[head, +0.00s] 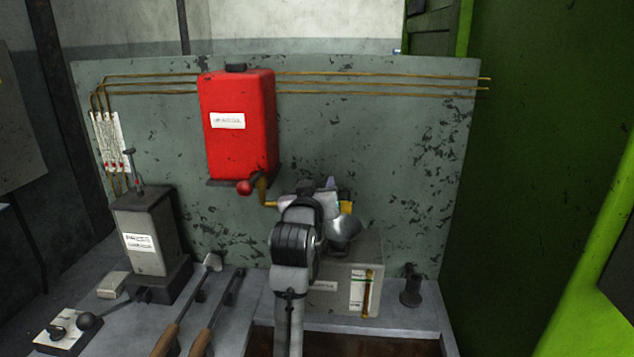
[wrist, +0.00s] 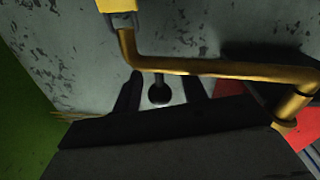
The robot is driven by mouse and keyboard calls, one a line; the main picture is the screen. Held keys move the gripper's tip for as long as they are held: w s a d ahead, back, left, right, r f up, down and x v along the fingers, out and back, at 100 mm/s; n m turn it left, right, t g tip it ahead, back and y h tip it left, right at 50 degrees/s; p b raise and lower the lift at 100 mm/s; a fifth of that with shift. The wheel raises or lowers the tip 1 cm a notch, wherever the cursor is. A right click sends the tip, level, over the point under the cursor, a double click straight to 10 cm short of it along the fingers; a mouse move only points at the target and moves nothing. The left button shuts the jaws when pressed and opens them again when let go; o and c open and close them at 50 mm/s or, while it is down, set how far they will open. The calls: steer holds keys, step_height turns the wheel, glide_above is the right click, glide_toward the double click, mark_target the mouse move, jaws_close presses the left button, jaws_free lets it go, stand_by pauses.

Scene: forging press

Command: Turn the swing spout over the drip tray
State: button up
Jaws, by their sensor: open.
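I cannot clearly identify the drip tray.
A grey box with a sight gauge (head: 364,292) stands behind my arm, and a black post (head: 411,287) to its right. A red ball handle (head: 245,187) sits under the tank. Long-handled tools (head: 215,310) lie at the left, by a grey lever box (head: 148,235).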

steer(key=shift+w, duration=0.1)
jaws_close()
